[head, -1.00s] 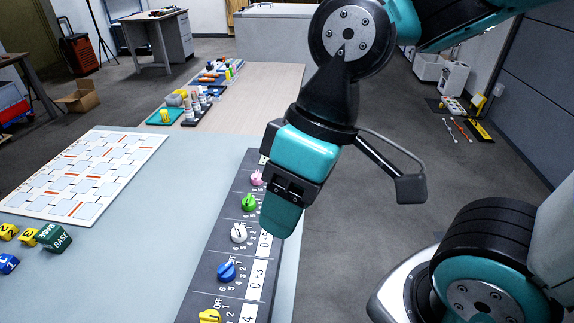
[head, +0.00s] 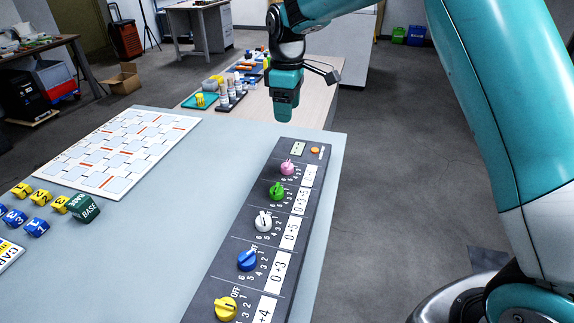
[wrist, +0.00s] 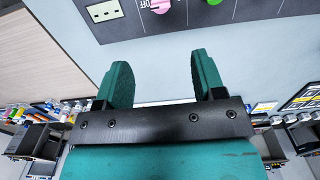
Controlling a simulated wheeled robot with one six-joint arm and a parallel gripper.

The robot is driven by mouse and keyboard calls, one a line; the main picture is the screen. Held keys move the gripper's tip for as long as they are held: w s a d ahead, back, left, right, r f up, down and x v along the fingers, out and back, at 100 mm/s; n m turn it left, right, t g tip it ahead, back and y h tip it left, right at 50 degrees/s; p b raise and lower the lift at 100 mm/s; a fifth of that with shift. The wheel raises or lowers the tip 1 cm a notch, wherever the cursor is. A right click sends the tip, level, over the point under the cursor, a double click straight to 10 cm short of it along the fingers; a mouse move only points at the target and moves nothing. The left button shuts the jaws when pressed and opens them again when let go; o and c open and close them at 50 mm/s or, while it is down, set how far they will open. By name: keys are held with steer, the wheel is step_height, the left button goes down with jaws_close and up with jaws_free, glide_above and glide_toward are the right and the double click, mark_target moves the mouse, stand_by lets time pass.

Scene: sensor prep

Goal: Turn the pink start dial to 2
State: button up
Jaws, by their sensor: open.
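The pink start dial (head: 287,168) is the far knob in a row on a dark control panel (head: 236,262). The scale numbers beside it are too small to read. In the wrist view the pink dial (wrist: 158,5) is at the top edge, partly cut off, with "OFF" printed beside it. My gripper (head: 286,115) hangs pointing down beyond the panel's far end, apart from the dial. In the wrist view its two teal fingers (wrist: 158,72) are apart with nothing between them.
A white chart board (head: 120,150) and lettered cubes lie left. A wooden table (head: 318,78) with trays stands beyond. The panel's left side is clear.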

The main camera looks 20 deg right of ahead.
mark_target(287, 162)
step_height(287, 162, down, 17)
steer(key=shift+r+p, duration=0.1)
steer(key=shift+p, duration=0.45)
steer(key=c, duration=0.9)
